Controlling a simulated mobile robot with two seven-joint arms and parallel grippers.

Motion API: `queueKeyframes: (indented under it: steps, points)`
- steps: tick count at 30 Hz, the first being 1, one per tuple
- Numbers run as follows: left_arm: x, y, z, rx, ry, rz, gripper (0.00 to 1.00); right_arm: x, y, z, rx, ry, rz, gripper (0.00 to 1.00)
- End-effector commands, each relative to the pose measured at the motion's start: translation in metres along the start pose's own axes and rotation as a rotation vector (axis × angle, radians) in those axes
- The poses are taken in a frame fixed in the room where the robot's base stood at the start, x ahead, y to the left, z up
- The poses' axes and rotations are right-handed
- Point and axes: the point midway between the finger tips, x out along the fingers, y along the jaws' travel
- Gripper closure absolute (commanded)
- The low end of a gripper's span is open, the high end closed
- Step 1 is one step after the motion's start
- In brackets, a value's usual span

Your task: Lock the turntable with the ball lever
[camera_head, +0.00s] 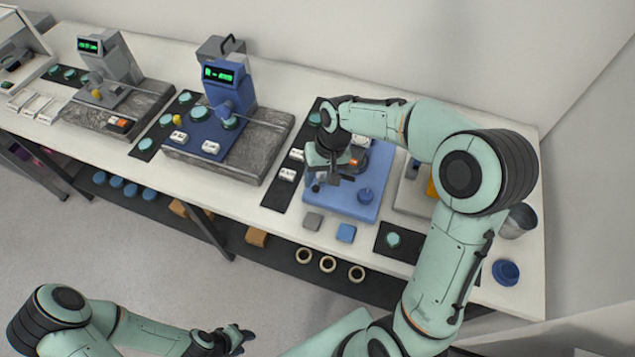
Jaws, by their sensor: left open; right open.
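A blue base plate (368,213) of an instrument lies on the bench right of centre. A round dark part with an orange glow (357,160) stands on it, perhaps the turntable area, partly covered by my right arm. My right gripper (331,183) is open, pointing down over the left part of the blue plate; contact cannot be told. My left gripper (242,338) is open and empty, low in front of the bench.
Two instruments with green displays, a grey one (112,58) and a blue one (233,88), stand left on granite bases. A blue cup (506,271) and metal bin (519,221) are at right.

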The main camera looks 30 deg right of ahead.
Motion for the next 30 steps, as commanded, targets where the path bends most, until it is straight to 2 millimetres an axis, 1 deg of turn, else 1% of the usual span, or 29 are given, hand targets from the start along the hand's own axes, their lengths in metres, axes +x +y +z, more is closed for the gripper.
queueKeyframes:
  steps: [1, 6, 10, 17, 18, 19, 20, 21, 22, 30]
  points:
    - [0.001, -0.001, 0.001, 0.000, -0.001, 0.000, 0.57, 0.010, 0.000, 0.001, 0.000, -0.005, 0.001, 0.51]
    - [0.001, -0.001, 0.001, 0.000, -0.001, 0.000, 0.57, 0.027, 0.000, 0.000, 0.000, -0.001, 0.000, 0.51]
    - [0.002, -0.001, 0.001, 0.000, -0.001, 0.000, 0.57, 0.032, 0.000, 0.000, 0.000, 0.000, 0.000, 0.51]
    - [0.002, -0.001, 0.001, 0.000, -0.001, 0.000, 0.57, 0.032, 0.000, 0.000, 0.000, 0.000, -0.001, 0.51]
    - [0.002, -0.001, 0.001, 0.000, -0.001, 0.000, 0.57, 0.032, 0.000, 0.000, 0.000, 0.000, -0.001, 0.57]
    - [0.002, -0.001, 0.001, 0.000, -0.001, 0.000, 0.57, 0.032, 0.000, 0.000, 0.000, 0.000, -0.001, 0.67]
    - [0.002, -0.001, 0.001, 0.000, -0.001, 0.000, 0.57, 0.032, 0.000, 0.000, 0.000, 0.000, -0.001, 0.77]
    - [0.002, -0.001, 0.001, 0.000, -0.001, 0.000, 0.57, 0.032, 0.000, 0.000, 0.000, 0.000, -0.001, 0.90]
    - [0.002, -0.001, 0.001, 0.000, -0.001, 0.000, 0.57, 0.032, 0.000, 0.000, -0.001, 0.000, -0.001, 1.00]
    - [0.002, -0.001, 0.002, 0.000, -0.002, -0.001, 0.57, 0.032, -0.001, -0.001, 0.002, 0.003, -0.001, 1.00]
